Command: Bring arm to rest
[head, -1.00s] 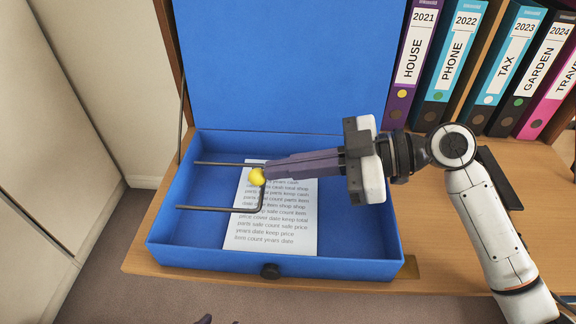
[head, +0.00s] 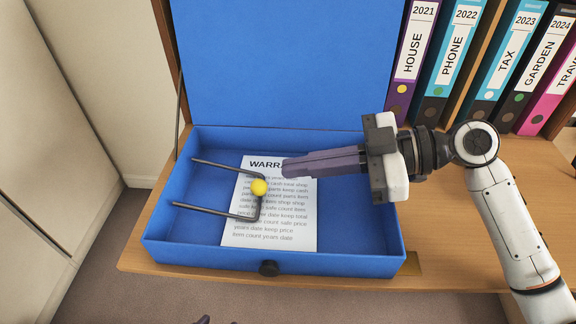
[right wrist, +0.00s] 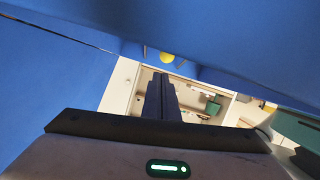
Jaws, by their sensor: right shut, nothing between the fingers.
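My right gripper (head: 285,167) is shut and empty. It hangs over the open blue box file (head: 205,245), just right of the yellow knob (head: 259,187) and apart from it. The knob sits on a dark wire clamp (head: 215,211) inside the box. A printed white sheet (head: 270,236) headed "WARRA..." lies in the box, partly under the clamp and partly hidden by my fingers. In the right wrist view, my closed fingers (right wrist: 161,85) point toward the yellow knob (right wrist: 167,57).
The box's raised blue lid (head: 285,65) stands behind my gripper. Several labelled binders (head: 465,60) stand upright at the back right. The wooden desk (head: 455,240) is bare right of the box. A pale cabinet (head: 40,130) is at the left.

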